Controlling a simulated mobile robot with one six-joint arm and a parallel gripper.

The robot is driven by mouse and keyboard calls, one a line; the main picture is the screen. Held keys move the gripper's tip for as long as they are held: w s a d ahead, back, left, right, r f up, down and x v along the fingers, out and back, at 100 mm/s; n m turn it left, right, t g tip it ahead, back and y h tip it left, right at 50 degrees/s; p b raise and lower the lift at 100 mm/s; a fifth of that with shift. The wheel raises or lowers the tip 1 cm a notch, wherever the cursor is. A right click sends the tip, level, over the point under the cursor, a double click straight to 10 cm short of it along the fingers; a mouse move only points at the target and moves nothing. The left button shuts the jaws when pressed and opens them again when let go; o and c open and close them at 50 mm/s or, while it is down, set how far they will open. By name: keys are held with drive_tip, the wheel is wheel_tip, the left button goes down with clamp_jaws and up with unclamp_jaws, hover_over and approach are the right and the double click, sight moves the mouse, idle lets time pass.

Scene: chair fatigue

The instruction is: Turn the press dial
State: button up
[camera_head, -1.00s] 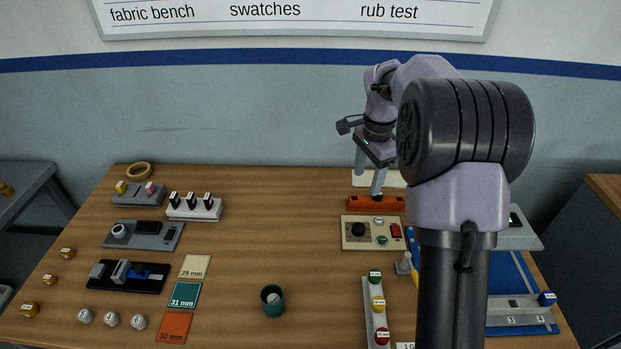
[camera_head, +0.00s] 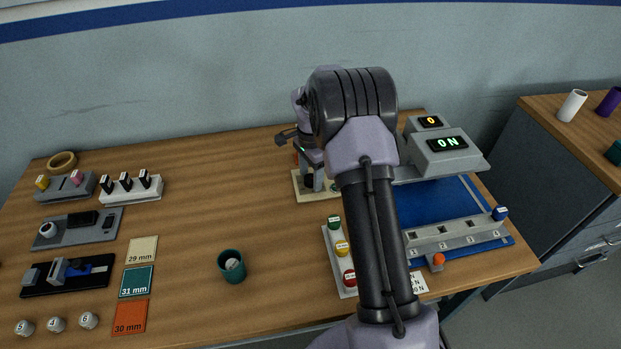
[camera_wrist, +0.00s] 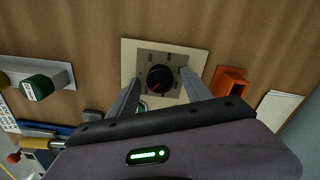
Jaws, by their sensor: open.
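The dial (camera_wrist: 160,78) is a round black knob with a small red pointer, on a grey square with printed marks. That square is set in a beige panel (camera_wrist: 197,50), which also shows in the head view (camera_head: 303,196). My gripper (camera_wrist: 161,75) is open, its two fingers on either side of the dial with a gap visible around the knob. I cannot tell how far above the panel the fingertips are. In the head view my gripper (camera_head: 313,180) is over the panel and hides the dial.
An orange block (camera_wrist: 230,82) is close beside the panel. A rack with green, yellow and red knobs (camera_head: 341,248) stands in front. A grey machine (camera_head: 440,160) reading "ON" is at the right, over a blue mat (camera_head: 430,203).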

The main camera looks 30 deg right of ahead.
clamp_jaws()
drive_tip(key=shift+r+n+p, duration=0.1)
drive_tip(key=shift+n+p, duration=0.2)
